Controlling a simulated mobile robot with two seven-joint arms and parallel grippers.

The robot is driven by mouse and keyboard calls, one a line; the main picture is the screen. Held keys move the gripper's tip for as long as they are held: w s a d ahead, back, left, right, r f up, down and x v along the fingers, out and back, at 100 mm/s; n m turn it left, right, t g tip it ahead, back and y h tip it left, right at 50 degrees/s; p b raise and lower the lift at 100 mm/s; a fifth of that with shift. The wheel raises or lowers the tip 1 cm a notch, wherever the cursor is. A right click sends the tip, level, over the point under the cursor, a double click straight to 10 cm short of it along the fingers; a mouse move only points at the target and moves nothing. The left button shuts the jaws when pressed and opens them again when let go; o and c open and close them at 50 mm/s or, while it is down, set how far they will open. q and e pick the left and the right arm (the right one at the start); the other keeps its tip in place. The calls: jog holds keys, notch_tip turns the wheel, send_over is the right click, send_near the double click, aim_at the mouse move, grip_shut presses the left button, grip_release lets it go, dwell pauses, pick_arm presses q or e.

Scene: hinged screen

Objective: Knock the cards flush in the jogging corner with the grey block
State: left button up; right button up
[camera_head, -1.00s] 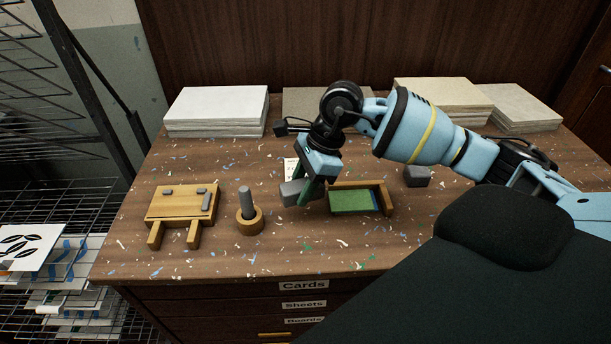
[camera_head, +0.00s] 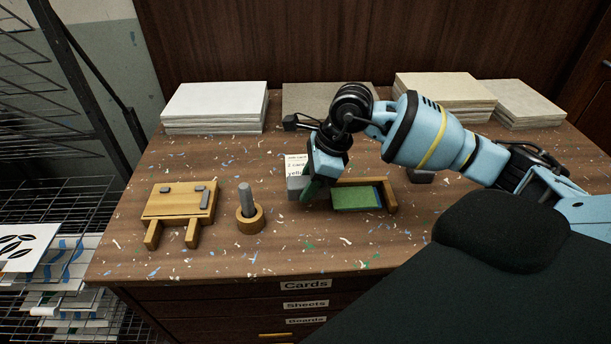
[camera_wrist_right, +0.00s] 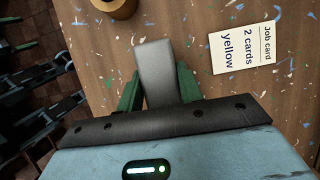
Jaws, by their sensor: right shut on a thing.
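My right gripper (camera_head: 308,190) is shut on the grey block (camera_head: 295,187), just left of the jogging corner. In the right wrist view the block (camera_wrist_right: 156,68) sticks out between the two green fingers (camera_wrist_right: 158,92). The jogging corner (camera_head: 391,197) is a wooden fence along the back and right side. Green cards (camera_head: 353,201) lie in it, with a blue edge showing at their right. The block is close to the cards' left edge; whether it touches them I cannot tell.
To the left are a wooden ring with a grey peg (camera_head: 249,216) and a wooden rack (camera_head: 180,204). Paper stacks (camera_head: 214,105) line the back. The front strip is clear.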

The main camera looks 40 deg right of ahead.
aim_at(321, 194)
notch_tip(321, 194, down, 3)
jog(key=shift+f+b, duration=0.1)
jog(key=shift+b, duration=0.45)
pick_arm(q)
jog(key=shift+s+d+f, duration=0.1)
jog(key=shift+s+f, duration=0.1)
jog(key=shift+f, duration=0.3)
jog(key=shift+s+f, duration=0.15)
jog(key=shift+f, duration=0.35)
pick_arm(e)
jog(key=shift+f, duration=0.35)
pick_arm(q)
jog(key=shift+s+f, duration=0.1)
jog(key=shift+s, duration=0.15)
pick_arm(e)
jog(key=shift+s+d, duration=0.2)
jog(key=shift+d, duration=0.15)
pick_arm(q)
jog(key=shift+s, duration=0.2)
pick_arm(e)
jog(key=shift+s+d, duration=0.2)
jog(key=shift+d, duration=0.1)
jog(key=shift+s+d, duration=0.15)
jog(key=shift+d, duration=0.1)
pick_arm(q)
jog(key=shift+w, duration=0.3)
pick_arm(e)
jog(key=shift+s+d, duration=0.2)
jog(key=shift+d, duration=0.05)
